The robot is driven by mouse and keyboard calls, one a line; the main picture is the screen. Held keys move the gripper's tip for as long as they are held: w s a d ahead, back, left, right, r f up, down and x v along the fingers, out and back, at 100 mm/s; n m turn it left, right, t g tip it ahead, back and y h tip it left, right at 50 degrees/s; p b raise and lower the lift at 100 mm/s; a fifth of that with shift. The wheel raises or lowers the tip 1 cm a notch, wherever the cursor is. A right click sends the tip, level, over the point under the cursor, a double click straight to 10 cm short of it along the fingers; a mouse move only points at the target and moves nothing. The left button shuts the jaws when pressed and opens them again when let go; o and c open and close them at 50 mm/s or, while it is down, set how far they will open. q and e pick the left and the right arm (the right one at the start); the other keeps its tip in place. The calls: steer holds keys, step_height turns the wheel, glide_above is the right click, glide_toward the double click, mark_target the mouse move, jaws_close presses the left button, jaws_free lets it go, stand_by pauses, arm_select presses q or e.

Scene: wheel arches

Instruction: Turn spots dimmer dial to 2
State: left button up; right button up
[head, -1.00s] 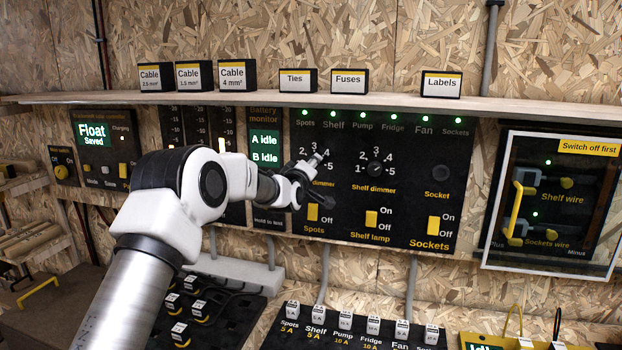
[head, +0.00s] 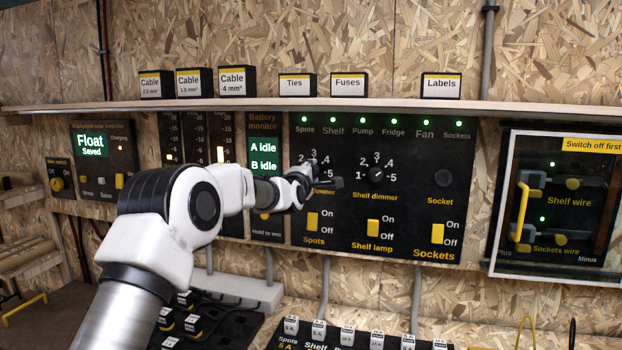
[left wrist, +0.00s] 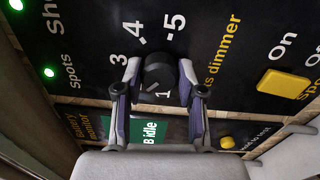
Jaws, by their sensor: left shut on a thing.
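The spots dimmer dial (left wrist: 160,72) is a dark round knob on the black panel, seen in the left wrist view with 3, 4, 5 and 1 printed around it. My left gripper (left wrist: 160,84) has one finger on each side of the knob and is shut on it. The mark for 2 is hidden there, and I cannot tell the pointer's setting for sure. In the head view my left gripper (head: 322,180) covers most of this dial, with the scale showing above it. My right gripper is not in view.
The shelf dimmer dial (head: 376,174) is just right of my gripper. The yellow spots switch (head: 312,222) is below it, and the battery monitor (head: 264,150) is to its left. A shelf (head: 400,105) with label boxes runs above the panel.

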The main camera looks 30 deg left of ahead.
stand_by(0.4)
arm_select(q)
steer(key=o, duration=1.1)
steer(key=shift+o, duration=0.2)
steer(key=shift+s, duration=0.1)
steer(key=v, duration=1.1)
steer(key=shift+s, duration=0.4)
steer(key=shift+d+f, duration=0.15)
